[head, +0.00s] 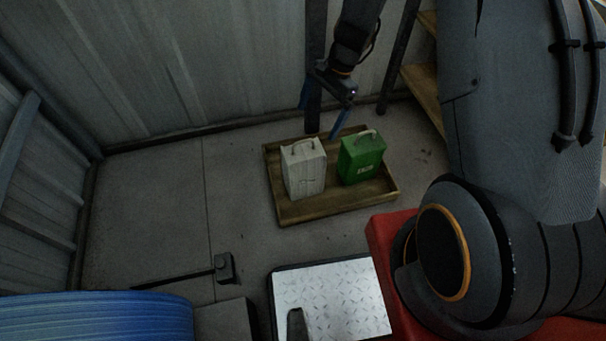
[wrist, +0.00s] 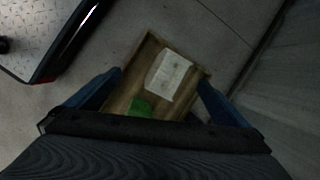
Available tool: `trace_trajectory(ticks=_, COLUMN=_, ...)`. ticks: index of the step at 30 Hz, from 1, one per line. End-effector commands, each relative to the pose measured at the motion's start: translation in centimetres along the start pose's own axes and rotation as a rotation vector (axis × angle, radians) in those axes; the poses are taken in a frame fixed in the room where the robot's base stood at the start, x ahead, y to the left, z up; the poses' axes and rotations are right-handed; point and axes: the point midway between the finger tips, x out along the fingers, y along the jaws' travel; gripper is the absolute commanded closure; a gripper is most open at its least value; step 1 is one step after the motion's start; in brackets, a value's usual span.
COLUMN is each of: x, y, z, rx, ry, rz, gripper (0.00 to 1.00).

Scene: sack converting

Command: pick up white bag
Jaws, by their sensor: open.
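The white bag (head: 304,170) stands upright with its handle up, in the left part of a wooden tray (head: 300,214) on the floor. A green bag (head: 361,158) stands to its right in the same tray. My gripper (head: 322,113) is open and empty, above the back of the tray and apart from both bags. In the wrist view the white bag (wrist: 167,75) lies ahead, between my spread blue fingers (wrist: 160,82). The green bag (wrist: 141,107) shows there only in part, nearer my gripper body.
A corrugated metal wall (head: 200,70) rises close behind the tray. A checker-plate platform (head: 330,300) lies in front of it, and a blue roll (head: 100,318) is at the lower left. The floor (head: 160,200) left of the tray is clear.

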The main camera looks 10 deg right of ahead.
Motion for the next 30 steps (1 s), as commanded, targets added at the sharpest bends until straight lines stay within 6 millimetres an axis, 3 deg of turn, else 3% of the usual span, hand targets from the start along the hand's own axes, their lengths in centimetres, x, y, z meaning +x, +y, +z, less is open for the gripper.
trace_trajectory(ticks=1, x=3.0, y=-0.5, z=-1.3, rx=0.046, ry=-0.012, rz=-0.003, gripper=0.00)
trace_trajectory(ticks=3, x=5.9, y=-1.2, z=-2.6, rx=0.114, ry=-0.025, rz=-0.010, gripper=0.00)
trace_trajectory(ticks=10, x=13.7, y=-2.8, z=-6.0, rx=0.295, ry=-0.059, rz=-0.033, gripper=0.00)
trace_trajectory(ticks=13, x=15.5, y=-3.0, z=-6.8, rx=0.339, ry=-0.067, rz=-0.038, gripper=0.00)
trace_trajectory(ticks=30, x=20.4, y=-3.6, z=-7.0, rx=0.365, ry=-0.071, rz=-0.041, gripper=0.00)
